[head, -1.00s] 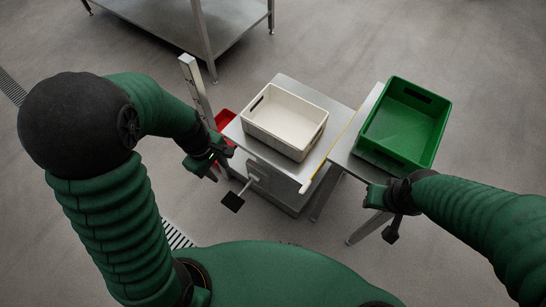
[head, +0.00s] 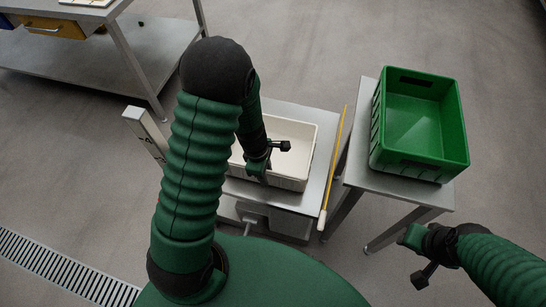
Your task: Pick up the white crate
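The white crate (head: 290,132) is an empty open box on a grey metal table left of the green crate. My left arm crosses in front of it and hides its left part. My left gripper (head: 268,160) is at the crate's near side, over or beside the near wall; I cannot tell whether it touches. Its finger opening is not clear. My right gripper (head: 415,255) is low at the right, in front of the green crate's table and apart from the white crate. Its finger state is also unclear.
A green crate (head: 455,150) stands on a separate metal table (head: 363,150) to the right. A yellow bar (head: 335,160) runs along the right edge of the white crate's table (head: 300,108). A metal post (head: 146,132) stands at left. A larger metal bench (head: 80,60) is behind.

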